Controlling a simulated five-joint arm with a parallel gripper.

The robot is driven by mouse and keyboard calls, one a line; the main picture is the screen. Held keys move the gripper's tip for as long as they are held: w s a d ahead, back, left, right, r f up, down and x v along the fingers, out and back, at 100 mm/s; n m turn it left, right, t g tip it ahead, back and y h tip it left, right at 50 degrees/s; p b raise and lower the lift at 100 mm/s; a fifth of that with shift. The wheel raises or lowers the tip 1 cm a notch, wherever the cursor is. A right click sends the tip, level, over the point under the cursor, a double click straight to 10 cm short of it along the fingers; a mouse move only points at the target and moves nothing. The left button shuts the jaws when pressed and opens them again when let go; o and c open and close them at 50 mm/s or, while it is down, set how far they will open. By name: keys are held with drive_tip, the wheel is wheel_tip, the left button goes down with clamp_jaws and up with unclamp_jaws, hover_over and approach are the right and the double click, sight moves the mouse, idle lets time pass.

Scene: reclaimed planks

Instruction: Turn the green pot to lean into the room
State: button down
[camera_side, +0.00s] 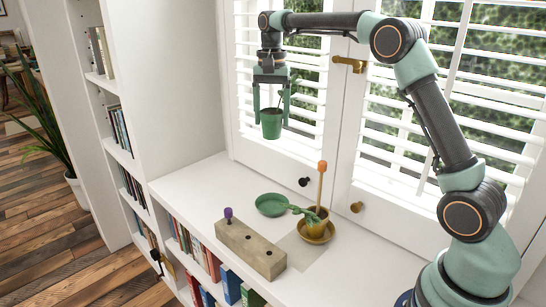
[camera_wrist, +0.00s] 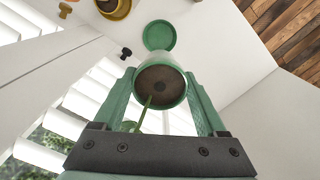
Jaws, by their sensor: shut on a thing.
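The green pot (camera_side: 271,124) hangs in the air in front of the shuttered window, upright, with a plant stem showing above it. My gripper (camera_side: 271,108) is shut on the pot, with one finger on each side. In the wrist view my gripper (camera_wrist: 160,97) holds the pot (camera_wrist: 172,84), whose dark soil and thin green stem show from above. A green saucer (camera_side: 270,205) lies empty on the white sill below. It also shows in the wrist view (camera_wrist: 159,35), beyond the pot.
A yellow pot (camera_side: 318,224) on a yellow saucer (camera_side: 316,238) holds a green plant and an orange-topped stick (camera_side: 321,180). A block with holes (camera_side: 250,250) holds a purple-topped peg (camera_side: 228,213). Shutters (camera_side: 300,95) stand close behind; bookshelves (camera_side: 118,125) are at left.

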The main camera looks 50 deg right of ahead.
wheel_tip(320, 180, down, 19)
drive_tip(key=m, duration=0.4)
drive_tip(key=shift+f, duration=1.7)
unclamp_jaws()
drive_tip(key=shift+r, duration=0.1)
wheel_tip(320, 180, up, 12)
drive_tip(key=s+a+r+n+t, duration=0.3)
drive_tip(key=s+a+r+n, duration=0.3)
drive_tip(key=s+r, duration=0.4)
drive_tip(key=s+a+f+n+t, duration=0.1)
drive_tip(key=s+n+t, duration=0.1)
drive_tip(key=s+n, duration=0.7)
drive_tip(key=shift+s+a+f+t, duration=0.15)
drive_tip(key=shift+s+a+t, duration=0.2)
drive_tip(key=shift+s, duration=0.85)
